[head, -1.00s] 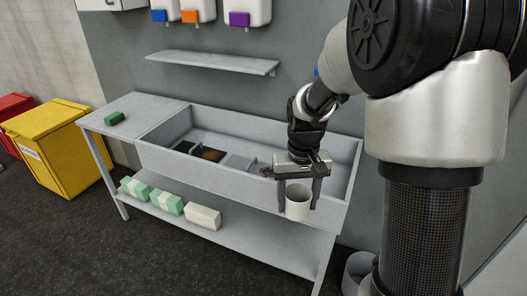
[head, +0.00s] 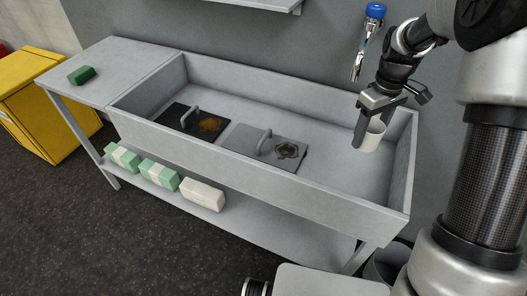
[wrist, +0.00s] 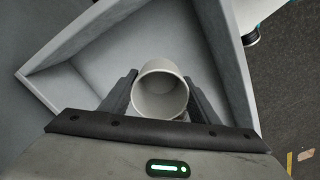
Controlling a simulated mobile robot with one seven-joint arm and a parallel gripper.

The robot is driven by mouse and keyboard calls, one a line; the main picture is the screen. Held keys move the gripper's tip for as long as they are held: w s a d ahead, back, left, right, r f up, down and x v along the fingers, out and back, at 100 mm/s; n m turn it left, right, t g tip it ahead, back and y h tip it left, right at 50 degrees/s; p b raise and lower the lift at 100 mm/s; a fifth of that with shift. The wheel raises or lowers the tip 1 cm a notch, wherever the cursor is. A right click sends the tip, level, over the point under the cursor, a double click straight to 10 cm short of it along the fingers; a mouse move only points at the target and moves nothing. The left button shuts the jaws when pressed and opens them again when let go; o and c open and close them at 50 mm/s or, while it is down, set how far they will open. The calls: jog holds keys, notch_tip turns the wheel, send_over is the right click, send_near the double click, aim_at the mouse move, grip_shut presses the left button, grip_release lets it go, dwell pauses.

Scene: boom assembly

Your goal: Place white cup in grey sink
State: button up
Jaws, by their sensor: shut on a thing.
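The white cup (head: 373,136) is held between the two fingers of my gripper (head: 367,128). In the wrist view the cup (wrist: 160,92) shows its open mouth, looks empty, and sits between the fingers of my gripper (wrist: 160,98). The grey sink (head: 226,158) is a long trough with raised walls. The cup is over the right end of the sink, near the back right corner. In the wrist view the sink's pale floor and walls (wrist: 238,75) lie around the cup. I cannot tell whether the cup touches the sink floor.
Two dark-marked plates with handles (head: 196,122) (head: 266,145) lie in the sink's left and middle. A blue-topped faucet (head: 368,38) is behind. Green and white boxes (head: 160,174) sit on the lower shelf. A green sponge-like block (head: 82,75) lies on the left counter. The sink's right end floor is clear.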

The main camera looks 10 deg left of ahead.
jog(key=w+f+n+b, duration=0.2)
jog(key=f+b, duration=0.1)
jog(key=f, duration=0.4)
jog(key=w+f+n+b, duration=0.2)
jog(key=f+n+b, duration=0.1)
jog(key=f, duration=0.4)
jog(key=w+f+n+b, duration=0.2)
jog(key=w+f+b, duration=0.1)
jog(key=f, duration=0.3)
jog(key=shift+f+n, duration=0.3)
jog(key=shift+f, duration=0.1)
jog(key=shift+d+f, duration=0.1)
jog(key=shift+f, duration=0.05)
jog(key=o, duration=1)
